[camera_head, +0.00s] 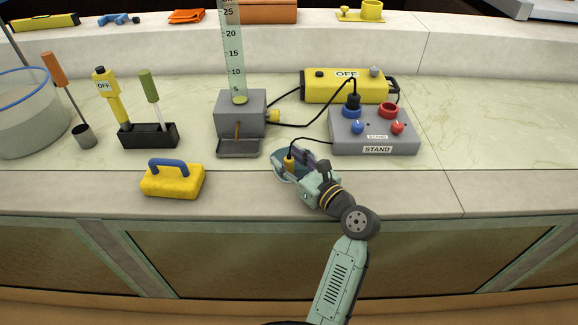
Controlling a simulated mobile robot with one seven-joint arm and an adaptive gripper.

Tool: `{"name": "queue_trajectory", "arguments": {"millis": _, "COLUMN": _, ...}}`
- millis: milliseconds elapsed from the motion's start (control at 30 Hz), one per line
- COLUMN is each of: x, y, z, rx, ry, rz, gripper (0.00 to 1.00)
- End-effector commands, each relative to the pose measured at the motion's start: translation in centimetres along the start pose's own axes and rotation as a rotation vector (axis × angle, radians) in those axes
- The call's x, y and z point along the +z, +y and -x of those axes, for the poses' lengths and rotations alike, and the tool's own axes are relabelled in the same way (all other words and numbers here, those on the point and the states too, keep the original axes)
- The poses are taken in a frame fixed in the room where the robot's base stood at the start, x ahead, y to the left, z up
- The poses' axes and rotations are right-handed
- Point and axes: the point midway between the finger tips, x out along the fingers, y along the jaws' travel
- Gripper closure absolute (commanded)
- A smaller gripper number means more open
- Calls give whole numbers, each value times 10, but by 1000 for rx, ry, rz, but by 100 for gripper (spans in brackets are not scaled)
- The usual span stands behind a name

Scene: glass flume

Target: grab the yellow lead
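The yellow lead (289,164) has a small yellow end standing about upright in a shallow blue-grey dish (277,167) near the front of the counter. A thin black cable runs from its top to the grey box marked STAND (375,150). My gripper (305,164) is low over the dish, just right of the yellow end and very close to it. I cannot tell whether it touches. My gripper and wrist hide part of the dish, and the fingers are too small and overlapped to show their opening.
The STAND box has a black plug in its blue socket. Behind it is a yellow OFF box (320,87). A grey block with a scaled tube (240,112) stands behind the dish. A yellow block with blue handle (172,181) is left. Front counter right of my arm is clear.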

Motion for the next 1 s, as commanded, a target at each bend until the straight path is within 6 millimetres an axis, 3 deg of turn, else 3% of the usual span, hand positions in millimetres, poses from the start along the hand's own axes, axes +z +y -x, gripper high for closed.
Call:
{"name": "queue_trajectory", "arguments": {"millis": 567, "x": 0, "y": 0, "z": 0, "rx": 0, "ry": 0, "rz": 0, "gripper": 100}}
{"name": "queue_trajectory", "arguments": {"millis": 1000, "x": 8, "y": 0, "z": 0, "rx": 0, "ry": -3, "rz": 3, "gripper": 100}}
